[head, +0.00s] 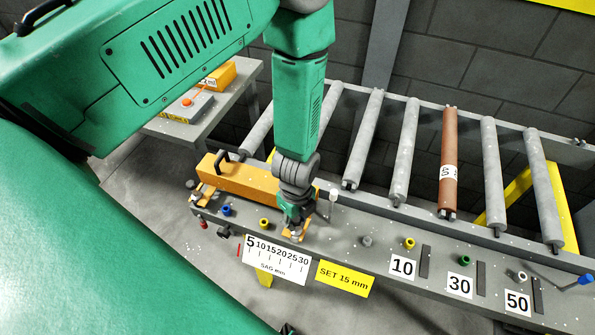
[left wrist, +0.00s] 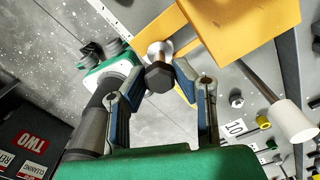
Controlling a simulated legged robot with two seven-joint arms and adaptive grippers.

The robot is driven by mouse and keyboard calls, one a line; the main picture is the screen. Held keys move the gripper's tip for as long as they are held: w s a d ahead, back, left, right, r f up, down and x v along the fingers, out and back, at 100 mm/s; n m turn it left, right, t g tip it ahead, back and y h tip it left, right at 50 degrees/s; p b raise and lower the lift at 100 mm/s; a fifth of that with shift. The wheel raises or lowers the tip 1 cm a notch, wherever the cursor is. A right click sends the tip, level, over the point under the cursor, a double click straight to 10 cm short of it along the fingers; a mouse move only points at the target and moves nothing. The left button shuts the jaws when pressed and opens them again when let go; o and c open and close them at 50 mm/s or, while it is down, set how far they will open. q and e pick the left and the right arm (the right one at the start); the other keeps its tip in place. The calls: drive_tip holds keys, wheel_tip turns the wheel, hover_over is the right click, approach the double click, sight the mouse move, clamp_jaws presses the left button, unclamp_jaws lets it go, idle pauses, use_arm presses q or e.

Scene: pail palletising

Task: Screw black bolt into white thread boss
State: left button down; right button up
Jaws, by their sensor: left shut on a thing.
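My left gripper (head: 291,228) points down at the front rail, beside the orange block's right end. In the left wrist view the fingers of the left gripper (left wrist: 160,78) close around a black hex bolt head (left wrist: 159,77). The bolt meets a pale round metallic piece (left wrist: 160,53) at the edge of a yellow-orange part; I cannot tell if this is the thread boss or how deep the bolt sits. In the head view the gripper hides the bolt. A white cylinder (left wrist: 295,122) stands apart to the right. My right gripper is not in view.
The orange block (head: 245,180) with a black handle lies on the grey rail (head: 340,238). Small coloured pieces, including a yellow one (head: 409,243) and a white one (head: 521,277), sit along it. Conveyor rollers (head: 403,150) lie behind; a grey table (head: 225,105) is at the back left.

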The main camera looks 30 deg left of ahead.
use_arm(q)
drive_tip(key=shift+w+a+r, duration=0.1)
drive_tip(key=shift+w+r, duration=0.05)
drive_tip(key=shift+w, duration=0.1)
drive_tip(key=c, duration=1.2)
unclamp_jaws()
drive_tip(key=shift+s, duration=0.15)
